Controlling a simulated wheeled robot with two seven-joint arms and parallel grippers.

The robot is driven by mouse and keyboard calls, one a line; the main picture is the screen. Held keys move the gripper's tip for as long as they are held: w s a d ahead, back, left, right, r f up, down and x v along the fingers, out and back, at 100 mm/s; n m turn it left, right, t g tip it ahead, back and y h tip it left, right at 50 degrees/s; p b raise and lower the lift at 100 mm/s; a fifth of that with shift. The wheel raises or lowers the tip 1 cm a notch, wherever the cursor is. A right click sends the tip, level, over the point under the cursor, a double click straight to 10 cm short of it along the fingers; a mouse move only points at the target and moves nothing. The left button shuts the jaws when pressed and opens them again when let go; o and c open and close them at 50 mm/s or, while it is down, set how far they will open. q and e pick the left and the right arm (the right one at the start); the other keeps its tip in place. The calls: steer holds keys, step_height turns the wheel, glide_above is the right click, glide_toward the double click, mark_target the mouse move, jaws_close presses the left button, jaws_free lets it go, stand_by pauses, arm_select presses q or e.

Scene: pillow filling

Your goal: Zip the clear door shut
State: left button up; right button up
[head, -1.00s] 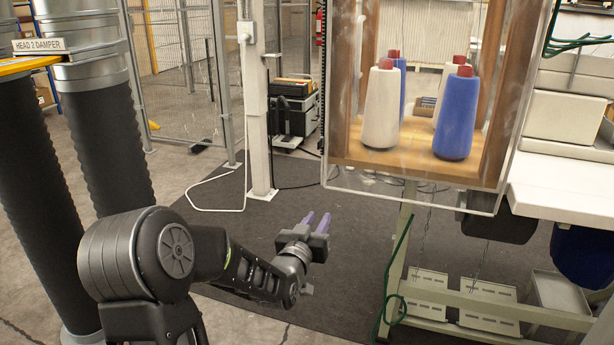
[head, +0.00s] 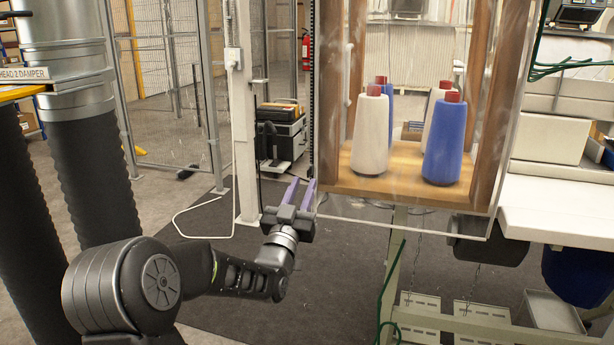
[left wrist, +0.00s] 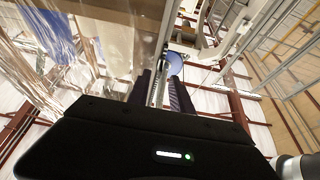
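The clear door (head: 340,100) is a see-through sheet in front of a wooden cabinet with thread cones. A dark toothed zipper strip (head: 313,90) runs up its left edge. My left gripper (head: 300,190) points upward at the lower end of this strip, its two purple fingers apart. In the left wrist view, the fingers (left wrist: 160,92) stand open with the pale strip edge (left wrist: 158,85) showing between them. A round pale blue disc (left wrist: 174,64) shows just beyond the fingertips; I cannot tell if it is the zipper pull. Contact is not clear. My right gripper is out of view.
White and blue thread cones (head: 369,135) stand on the wooden shelf behind the door. A pale post (head: 243,120) and a black machine (head: 281,135) stand left of the door. A white worktable (head: 560,210) is at the right.

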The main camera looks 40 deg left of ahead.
mark_target(310, 171)
arm_select(q)
steer(key=x, duration=0.4)
jaws_close()
stand_by(1.4)
